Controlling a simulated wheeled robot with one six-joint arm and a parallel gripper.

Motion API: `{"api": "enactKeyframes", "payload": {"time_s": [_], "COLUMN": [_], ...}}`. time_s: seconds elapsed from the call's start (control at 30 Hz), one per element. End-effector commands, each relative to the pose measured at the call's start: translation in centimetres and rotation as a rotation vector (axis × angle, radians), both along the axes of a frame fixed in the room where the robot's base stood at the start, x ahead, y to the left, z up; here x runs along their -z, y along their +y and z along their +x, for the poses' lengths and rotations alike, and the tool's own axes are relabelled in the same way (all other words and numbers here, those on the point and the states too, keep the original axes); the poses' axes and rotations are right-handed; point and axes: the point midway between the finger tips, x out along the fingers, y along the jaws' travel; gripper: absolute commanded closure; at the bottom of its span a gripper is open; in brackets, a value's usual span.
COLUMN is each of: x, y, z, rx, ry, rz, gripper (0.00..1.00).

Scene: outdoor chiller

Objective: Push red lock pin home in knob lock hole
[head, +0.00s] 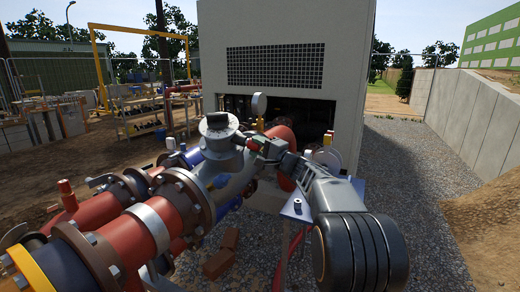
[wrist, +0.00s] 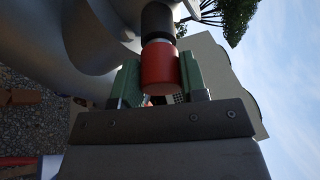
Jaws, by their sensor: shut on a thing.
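The red lock pin (wrist: 160,68) is between the two green finger pads of my gripper (wrist: 158,82) in the wrist view. My gripper is shut on it. The pin's far end meets a dark collar (wrist: 158,22) on the grey metal body (wrist: 95,35); how deep it sits cannot be told. In the head view my gripper (head: 257,147) is at the right side of the grey valve body (head: 222,150), which has a dark round top (head: 219,121). In that view the pin is small and mostly hidden by the fingers. The lock hole itself is hidden.
Red flanged pipes (head: 125,225) run along the left. A round gauge (head: 259,103) stands behind my gripper, before the large grey chiller housing (head: 280,30). A small stand (head: 296,208) is beside my arm. Gravel at the right is open.

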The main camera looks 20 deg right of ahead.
Motion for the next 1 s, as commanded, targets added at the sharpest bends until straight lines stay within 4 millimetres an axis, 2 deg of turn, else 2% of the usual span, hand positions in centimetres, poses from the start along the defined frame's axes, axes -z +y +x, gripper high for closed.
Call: {"api": "enactKeyframes", "payload": {"time_s": [0.23, 0.27, 0.53, 0.7, 0.97, 1.0], "x": [-0.07, -0.07, -0.07, -0.07, -0.04, -0.04], "y": [0.23, 0.21, 0.22, 0.22, 0.22, 0.22], "z": [0.19, 0.19, 0.18, 0.18, 0.19, 0.19], "rx": [0.000, 0.000, 0.000, 0.000, 0.000, 0.000], "ry": [0.000, 0.000, 0.000, 0.000, 0.000, 0.000], "rz": [0.000, 0.000, 0.000, 0.000, 0.000, 0.000], "gripper": [1.00, 0.58, 0.32, 0.31, 0.06, 0.05]}}
